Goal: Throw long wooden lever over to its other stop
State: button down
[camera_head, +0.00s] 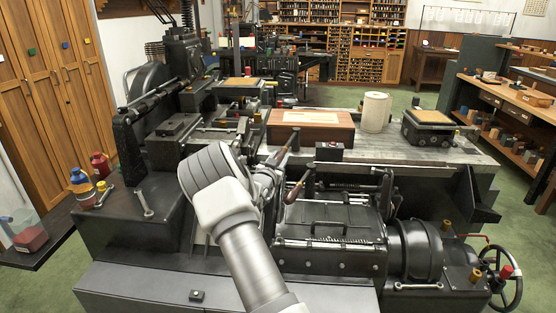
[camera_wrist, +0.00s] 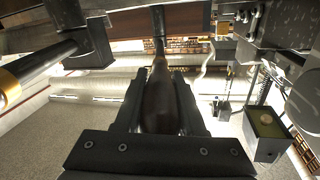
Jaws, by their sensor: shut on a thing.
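The long wooden lever (camera_wrist: 161,105) shows in the wrist view as a dark brown, rounded handle on a thin metal rod. It lies lengthwise between the two black fingers of my gripper (camera_wrist: 160,88), which is shut on it. In the head view my gripper (camera_head: 267,175) is at the middle of the black machine, partly hidden by my own pale wrist. A slanted brown handle (camera_head: 286,147) shows just above it. A second brown wooden handle (camera_head: 297,188) stands to its right, apart from it. The lever's pivot is hidden.
A brown wooden box (camera_head: 310,126) and a pale cylinder (camera_head: 376,112) stand on the machine's grey bed behind. A handwheel (camera_head: 499,282) is at lower right. Dark machine parts crowd close around my gripper.

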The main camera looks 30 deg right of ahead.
jog(key=shift+s+d+r+n+t+y+b, duration=0.1)
jog(key=shift+s+d+n+t+y+b, duration=0.55)
jog(key=shift+s+d+b, duration=0.3)
jog(key=shift+w+a, duration=0.1)
jog(key=shift+w, duration=0.05)
jog(key=c, duration=0.5)
grip_release()
jog(key=shift+a, duration=0.1)
jog(key=v, duration=1.7)
jog(key=shift+s+a, duration=0.1)
jog(key=shift+s, duration=0.15)
